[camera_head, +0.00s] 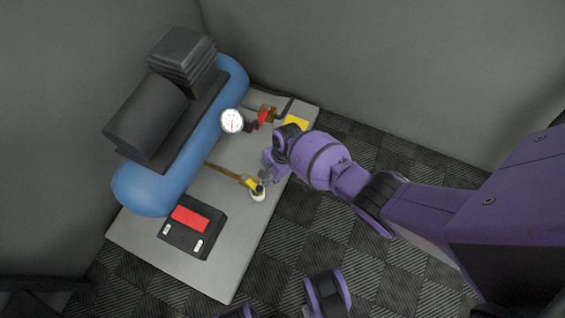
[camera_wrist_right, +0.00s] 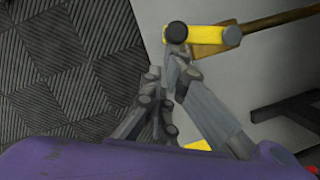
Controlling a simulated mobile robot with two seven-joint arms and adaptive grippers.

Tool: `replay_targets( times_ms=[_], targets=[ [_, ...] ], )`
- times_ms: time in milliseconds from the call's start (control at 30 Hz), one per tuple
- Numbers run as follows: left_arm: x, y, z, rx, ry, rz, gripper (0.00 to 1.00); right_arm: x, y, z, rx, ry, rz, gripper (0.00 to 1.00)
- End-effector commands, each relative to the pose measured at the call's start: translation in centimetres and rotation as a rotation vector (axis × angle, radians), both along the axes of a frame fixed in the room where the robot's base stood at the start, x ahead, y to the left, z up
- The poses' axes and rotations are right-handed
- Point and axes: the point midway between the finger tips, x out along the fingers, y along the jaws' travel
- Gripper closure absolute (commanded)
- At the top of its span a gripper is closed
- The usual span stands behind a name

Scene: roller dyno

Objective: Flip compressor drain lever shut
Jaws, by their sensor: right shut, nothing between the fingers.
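The compressor (camera_head: 165,140) has a blue tank and stands on a grey bench. A brass pipe (camera_head: 222,172) runs from it to a drain valve with a short yellow lever (camera_head: 251,184). My right gripper (camera_head: 265,177) is shut and empty, right beside the lever. Its fingertips (camera_wrist_right: 178,55) are close below the lever's left end; I cannot tell whether they touch.
A gauge (camera_head: 232,121) and a red-handled valve (camera_head: 263,118) are behind. A black switch box with a red panel (camera_head: 190,217) lies at the front. The bench's front corner (camera_head: 222,280) is clear.

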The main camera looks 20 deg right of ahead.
Motion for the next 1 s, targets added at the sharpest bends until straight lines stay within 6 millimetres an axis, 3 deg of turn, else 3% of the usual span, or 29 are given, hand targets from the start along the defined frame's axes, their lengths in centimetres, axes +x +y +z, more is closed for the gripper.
replay_targets(
  times_ms=[33, 200, 533, 1000],
  targets=[
    [0.2, 0.0, 1.5, -0.001, -0.011, 0.002, 0.60, -0.3, 0.6, 0.9, 0.005, -0.001, -0.045, 1.00],
    [-0.7, -0.1, 3.4, -0.005, -0.007, 0.025, 0.60, -1.6, 1.7, 0.6, 0.005, 0.000, -0.208, 1.00],
    [-2.3, -0.1, 5.6, -0.006, 0.012, 0.043, 0.60, -3.7, 4.2, 0.3, 0.005, 0.002, -0.521, 1.00],
    [-0.6, -0.5, 7.1, -0.008, -0.023, 0.029, 0.60, -4.5, 7.4, 0.0, 0.003, 0.001, -0.953, 1.00]
  ],
)
